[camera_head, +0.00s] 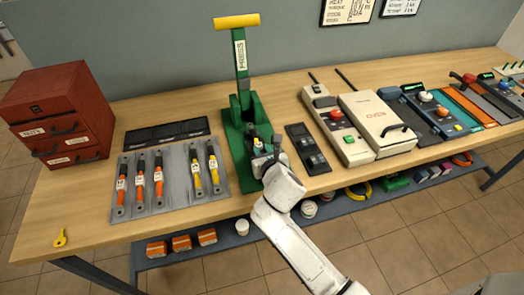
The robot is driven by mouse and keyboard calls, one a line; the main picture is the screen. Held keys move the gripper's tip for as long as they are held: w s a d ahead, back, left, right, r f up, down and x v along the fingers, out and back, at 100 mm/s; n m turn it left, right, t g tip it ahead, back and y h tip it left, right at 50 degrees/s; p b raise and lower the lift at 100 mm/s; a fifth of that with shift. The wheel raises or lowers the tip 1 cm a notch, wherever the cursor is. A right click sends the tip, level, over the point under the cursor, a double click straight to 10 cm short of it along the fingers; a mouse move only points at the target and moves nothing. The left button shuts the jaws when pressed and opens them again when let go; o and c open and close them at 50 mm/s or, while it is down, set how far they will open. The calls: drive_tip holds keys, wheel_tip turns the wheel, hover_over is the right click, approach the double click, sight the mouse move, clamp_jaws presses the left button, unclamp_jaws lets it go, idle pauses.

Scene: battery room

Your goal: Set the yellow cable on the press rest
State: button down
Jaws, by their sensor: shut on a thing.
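The green press (232,140) stands on the bench with its yellow-handled lever upright. My gripper (262,151) is at the front right of the press, low over its base. It is shut on a cable, of which a small yellow part (257,143) shows; the jaws hide most of it. I cannot tell whether the cable touches the press rest, which is largely hidden. To the left, a grey tray (178,185) holds several cables: orange ones (140,180) on its left side and two yellow ones (196,172) on its right.
A dark panel (166,133) lies behind the tray. A red drawer cabinet (58,117) stands at the left, and a yellow tag (60,238) lies near the front edge.

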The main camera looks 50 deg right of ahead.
drive_tip(key=shift+f, duration=0.2)
drive_tip(key=c, duration=0.8)
unclamp_jaws()
drive_tip(key=shift+c, duration=0.2)
drive_tip(key=shift+s, duration=0.1)
drive_tip(key=v, duration=1)
drive_tip(key=shift+s+a, duration=0.2)
drive_tip(key=shift+a, duration=0.05)
drive_tip(key=shift+r, duration=0.1)
